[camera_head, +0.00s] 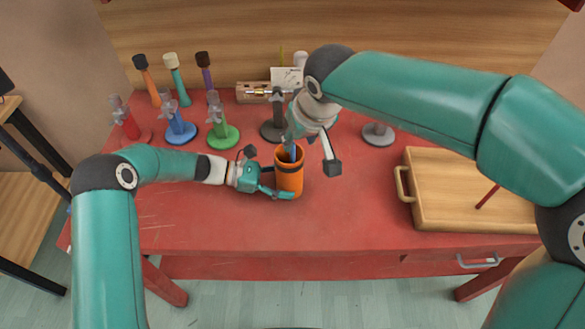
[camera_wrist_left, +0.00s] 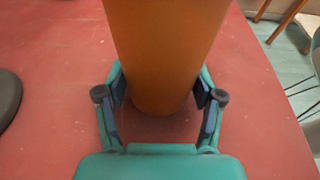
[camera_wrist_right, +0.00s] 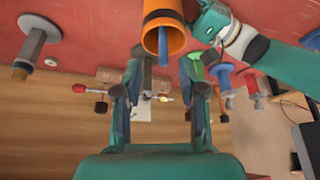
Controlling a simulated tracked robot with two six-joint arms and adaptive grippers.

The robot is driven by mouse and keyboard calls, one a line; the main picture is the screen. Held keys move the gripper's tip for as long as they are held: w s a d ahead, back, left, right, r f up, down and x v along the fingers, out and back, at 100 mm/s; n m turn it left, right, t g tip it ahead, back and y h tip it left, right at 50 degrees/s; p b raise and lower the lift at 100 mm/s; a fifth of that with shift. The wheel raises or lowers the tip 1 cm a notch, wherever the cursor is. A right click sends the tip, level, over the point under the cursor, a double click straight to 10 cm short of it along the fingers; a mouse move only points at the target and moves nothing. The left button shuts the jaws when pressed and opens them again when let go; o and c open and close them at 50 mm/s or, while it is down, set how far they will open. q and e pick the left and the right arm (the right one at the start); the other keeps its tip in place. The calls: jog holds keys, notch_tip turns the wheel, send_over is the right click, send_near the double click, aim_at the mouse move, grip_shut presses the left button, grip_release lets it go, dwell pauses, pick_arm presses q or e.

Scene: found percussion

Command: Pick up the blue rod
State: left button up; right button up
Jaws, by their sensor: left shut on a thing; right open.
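The blue rod (camera_wrist_right: 162,42) stands in an orange cup (camera_head: 289,183), its lower part hidden inside. In the head view my right gripper covers much of the rod's upper end. My left gripper (camera_head: 274,183) is shut on the cup near its base. The left wrist view shows its fingers on both sides of the cup (camera_wrist_left: 165,45). My right gripper (camera_head: 311,155) is open over the cup. In the right wrist view the rod's end points toward the space between the right fingers (camera_wrist_right: 161,75), and no contact is visible.
Blue (camera_head: 179,133) and green (camera_head: 222,136) stands are at the back left, with several mallets (camera_head: 148,78) behind. A wooden tray (camera_head: 450,218) with a dark red rod (camera_head: 487,196) sits at the right. The red table (camera_head: 200,222) is clear in front.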

aim_at(294, 147)
jog(key=shift+a+x, duration=0.1)
jog(key=shift+x, duration=1.6)
jog(key=shift+a+x, duration=0.15)
jog(key=shift+x, duration=1.55)
jog(key=shift+c, duration=0.4)
grip_shut()
